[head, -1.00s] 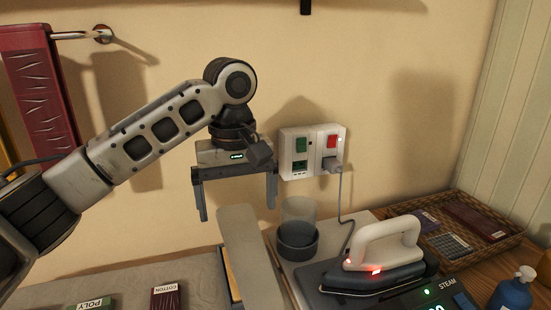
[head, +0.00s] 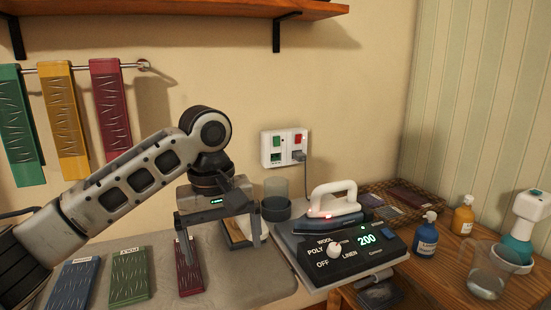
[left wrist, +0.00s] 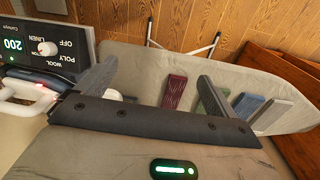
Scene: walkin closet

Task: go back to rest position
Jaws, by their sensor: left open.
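My left gripper (head: 222,245) is open and empty, with its two fingers spread and pointing down above the far part of the ironing board (head: 225,288). In the left wrist view my left gripper (left wrist: 155,88) also shows with nothing between its fingers, the board (left wrist: 140,82) below it. The left arm comes in from the left, bent at the elbow in front of the wall. My right gripper is not in view.
A white iron (head: 333,205) with a red light sits on a dial station (head: 345,250) showing 200. A wall outlet (head: 285,147) holds a plug. Blue (head: 74,284), green (head: 130,274) and dark red (head: 189,270) cloths lie on the board. Bottles and a jug (head: 487,275) stand right.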

